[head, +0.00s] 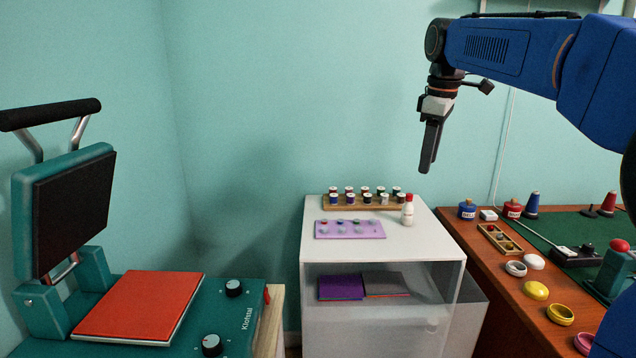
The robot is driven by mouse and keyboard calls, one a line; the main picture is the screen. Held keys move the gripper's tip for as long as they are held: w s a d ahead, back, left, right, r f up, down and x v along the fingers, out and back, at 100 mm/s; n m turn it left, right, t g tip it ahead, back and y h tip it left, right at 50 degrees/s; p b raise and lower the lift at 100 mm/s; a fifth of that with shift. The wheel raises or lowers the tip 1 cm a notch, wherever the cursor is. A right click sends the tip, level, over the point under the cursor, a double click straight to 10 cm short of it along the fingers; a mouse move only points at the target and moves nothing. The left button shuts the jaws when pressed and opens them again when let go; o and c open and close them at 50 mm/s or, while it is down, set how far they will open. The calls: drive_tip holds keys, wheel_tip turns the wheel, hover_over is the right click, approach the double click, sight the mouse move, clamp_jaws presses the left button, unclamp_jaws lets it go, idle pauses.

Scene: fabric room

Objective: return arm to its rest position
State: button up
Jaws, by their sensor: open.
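My gripper (430,150) hangs from the end of my blue arm in the upper right of the head view. Its fingers point down and look empty. It is in the air in front of the teal wall, higher in the picture than the white cabinet. It appears clear of all objects. The gap between the fingers is hard to see from this side.
A heat press (62,215) stands open at left with a red pad (138,305). The white cabinet (400,246) carries a spool rack (335,203), a lilac tray (349,229) and a white bottle (408,212). A cluttered wooden table (470,240) stands at right.

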drive_tip(key=s+d+f+m+t, duration=0.1)
drive_tip(key=s+f+m, duration=0.4)
drive_tip(key=s+f, duration=0.9)
drive_tip(key=s+d+f+m+t, duration=0.1)
drive_tip(key=s+f+m, duration=0.5)
drive_tip(key=s+f, duration=0.8)
drive_tip(key=s, duration=0.6)
drive_tip(key=shift+d+m+t, duration=0.3)
drive_tip(key=shift+d, duration=0.05)
